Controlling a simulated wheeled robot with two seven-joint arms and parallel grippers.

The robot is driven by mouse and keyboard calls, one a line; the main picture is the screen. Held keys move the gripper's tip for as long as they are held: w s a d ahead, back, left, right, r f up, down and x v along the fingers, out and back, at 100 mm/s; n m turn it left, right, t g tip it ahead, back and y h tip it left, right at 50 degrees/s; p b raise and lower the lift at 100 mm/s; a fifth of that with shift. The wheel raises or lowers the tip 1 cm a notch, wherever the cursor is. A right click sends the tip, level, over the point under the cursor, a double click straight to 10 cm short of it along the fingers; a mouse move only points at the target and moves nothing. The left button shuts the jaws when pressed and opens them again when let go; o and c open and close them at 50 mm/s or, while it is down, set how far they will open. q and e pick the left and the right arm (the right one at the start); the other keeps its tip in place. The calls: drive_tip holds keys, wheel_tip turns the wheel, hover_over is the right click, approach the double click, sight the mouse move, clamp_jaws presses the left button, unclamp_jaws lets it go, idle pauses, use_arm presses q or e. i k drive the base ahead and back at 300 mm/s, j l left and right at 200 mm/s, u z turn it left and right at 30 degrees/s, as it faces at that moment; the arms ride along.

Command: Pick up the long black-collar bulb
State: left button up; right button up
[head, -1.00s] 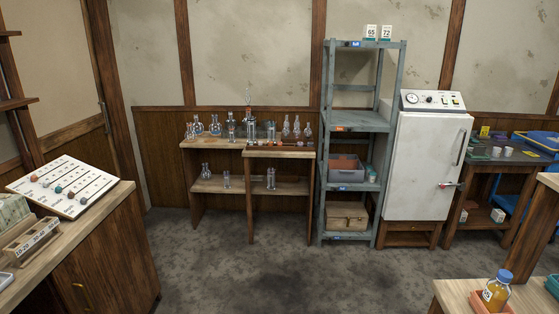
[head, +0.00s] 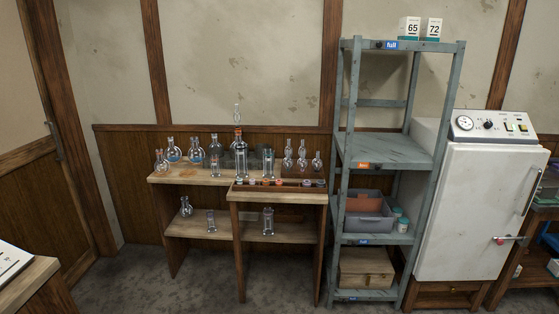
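Clear glassware stands on a wooden bench against the back wall. Three slim glass bulbs (head: 302,156) stand at the right of its top; their collar colours are too small to tell. Several round flasks (head: 196,153) stand at the left. A tall glass piece (head: 239,150) with an orange band rises in the middle. Small coloured rings (head: 279,182) line the front edge. The lower shelf holds a flask (head: 186,207) and glass cylinders (head: 267,221). I cannot tell which piece is the long black-collar bulb. Neither of my grippers is in view.
A grey-blue shelf rack (head: 385,150) stands right of the bench, holding a grey bin (head: 369,222) and a wooden crate (head: 366,270). A white cabinet (head: 475,210) is at the right. A counter corner (head: 28,284) juts in at lower left. The floor (head: 130,285) before the bench is clear.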

sight(236, 116)
drive_tip(key=i+u, duration=0.15)
drive_tip(key=i, duration=0.3)
drive_tip(key=i+l+u, duration=0.15)
drive_tip(key=i, duration=0.3)
drive_tip(key=i+l+u, duration=0.15)
drive_tip(key=i, duration=0.3)
